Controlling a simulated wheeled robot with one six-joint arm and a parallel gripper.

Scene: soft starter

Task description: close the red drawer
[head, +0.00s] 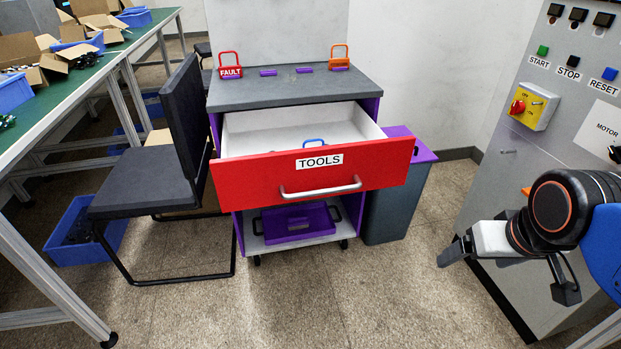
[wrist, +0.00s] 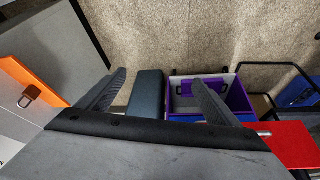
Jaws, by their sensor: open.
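The red drawer (head: 313,172), labelled TOOLS, is pulled out of the dark-topped cabinet, showing its white inside and a blue padlock-shaped item (head: 314,142). A pale bar handle (head: 321,188) crosses its front. In the wrist view part of the red drawer (wrist: 287,145) shows at the lower right. My gripper (head: 452,252) is to the right of the drawer and apart from it, near the grey control cabinet. In the wrist view its two fingers are spread and my gripper (wrist: 160,77) is empty.
A grey bin with purple lid (head: 392,205) stands right of the drawer cabinet. A black chair (head: 150,184) stands close on the left, before a green-topped workbench (head: 85,75). The control cabinet (head: 560,105) stands right. Floor in front of the drawer is clear.

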